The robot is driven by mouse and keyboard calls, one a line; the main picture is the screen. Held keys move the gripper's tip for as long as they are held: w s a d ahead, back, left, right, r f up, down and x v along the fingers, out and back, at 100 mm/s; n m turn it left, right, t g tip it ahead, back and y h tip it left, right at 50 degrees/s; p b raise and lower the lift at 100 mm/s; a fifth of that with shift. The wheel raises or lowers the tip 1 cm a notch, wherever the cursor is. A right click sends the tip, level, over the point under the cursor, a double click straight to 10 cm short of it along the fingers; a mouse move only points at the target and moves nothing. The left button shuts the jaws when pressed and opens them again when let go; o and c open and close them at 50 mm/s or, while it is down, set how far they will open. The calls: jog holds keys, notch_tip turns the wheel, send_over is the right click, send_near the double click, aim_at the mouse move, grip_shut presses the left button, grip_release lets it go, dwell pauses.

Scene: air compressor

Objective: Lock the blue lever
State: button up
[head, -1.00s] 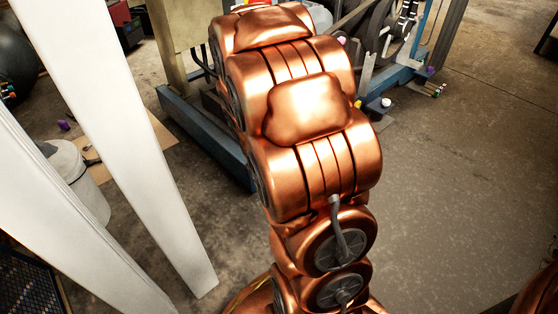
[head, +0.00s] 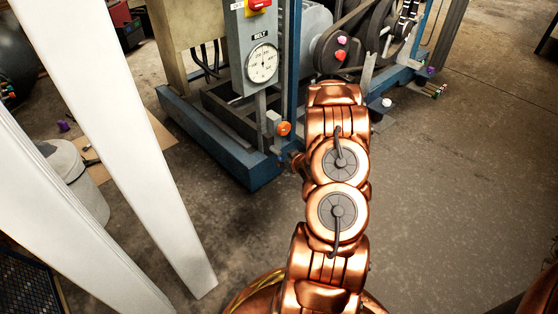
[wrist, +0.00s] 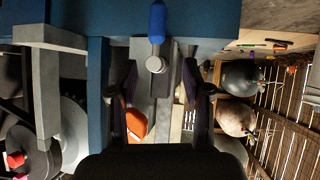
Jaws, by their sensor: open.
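The blue lever (wrist: 157,22) shows in the wrist view at top centre, a blue handle with a round silver end (wrist: 156,65). My gripper (wrist: 160,72) is open, with one dark finger on each side of the picture's middle. The silver end appears in the gap between the fingertips, and no finger visibly touches it. I cannot tell how far ahead of the fingertips the lever is. In the head view my copper arm reaches toward the compressor's blue frame (head: 222,152). I cannot make out the lever or my fingers clearly there.
An orange knob (wrist: 136,122) shows beside the left finger in the wrist view; the head view shows an orange knob (head: 283,128) on the frame. Above it is a gauge panel (head: 262,64) with a red switch (head: 259,4). Open floor (head: 450,190) lies to the right.

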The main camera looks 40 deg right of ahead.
jog(key=shift+w+d+f+m+t+b, duration=0.15)
jog(key=shift+w+d+f+t+b, duration=0.25)
jog(key=shift+w+f, duration=0.6)
jog(key=shift+w+d+f+m+t+b, duration=0.2)
jog(key=shift+w+d+f+t+b, duration=0.25)
jog(key=shift+w+f, duration=0.5)
jog(key=shift+w+d+f+m+t+b, duration=0.2)
jog(key=shift+w+f+t+b, duration=0.3)
jog(key=shift+w+f, duration=0.45)
jog(key=shift+r, duration=0.1)
grip_shut()
